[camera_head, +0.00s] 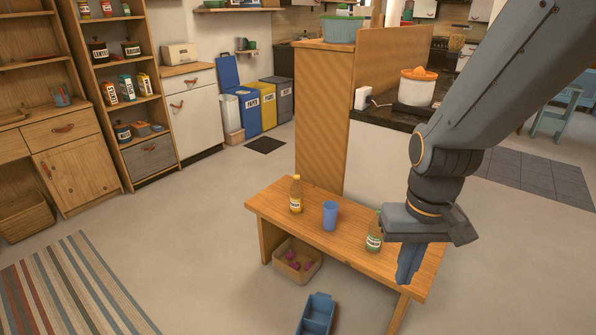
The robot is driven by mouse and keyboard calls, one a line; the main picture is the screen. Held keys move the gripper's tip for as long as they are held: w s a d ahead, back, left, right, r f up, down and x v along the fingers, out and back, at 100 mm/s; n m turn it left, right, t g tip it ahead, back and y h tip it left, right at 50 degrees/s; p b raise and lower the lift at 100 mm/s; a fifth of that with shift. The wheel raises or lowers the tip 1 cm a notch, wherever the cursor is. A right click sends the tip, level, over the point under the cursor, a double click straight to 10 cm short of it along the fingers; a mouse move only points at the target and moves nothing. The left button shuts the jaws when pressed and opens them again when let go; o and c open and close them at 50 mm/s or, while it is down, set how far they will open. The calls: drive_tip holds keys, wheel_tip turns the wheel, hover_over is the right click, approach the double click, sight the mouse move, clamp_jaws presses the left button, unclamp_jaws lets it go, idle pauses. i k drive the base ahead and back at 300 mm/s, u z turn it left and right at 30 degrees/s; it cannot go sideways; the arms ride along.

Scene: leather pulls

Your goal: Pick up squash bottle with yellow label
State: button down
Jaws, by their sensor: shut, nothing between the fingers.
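An amber-yellow bottle (296,197) stands upright on the left part of a low wooden bench (270,204). Its label is pale with dark lettering, too small to read surely. A green bottle (373,240) with a pale label stands upright towards the right of the bench, partly covered at the top by my arm. My gripper (405,278) points down in front of the bench's right end, to the right of the green bottle. Its blue fingers are together and hold nothing. Which bottle carries a yellow label is hard to tell at this size.
A blue cup (330,216) stands between the bottles. Under the bench is a box (297,266) with purple-red things. A blue tray (316,316) lies on the floor in front. A wooden partition (322,115) and counter rise behind the bench.

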sight(296, 189)
drive_tip(key=u, duration=0.55)
drive_tip(key=k, duration=0.65)
drive_tip(key=u, duration=1.3)
drive_tip(key=i, duration=1.15)
drive_tip(key=z, duration=0.45)
drive_tip(key=i, duration=0.6)
drive_tip(key=z, duration=0.55)
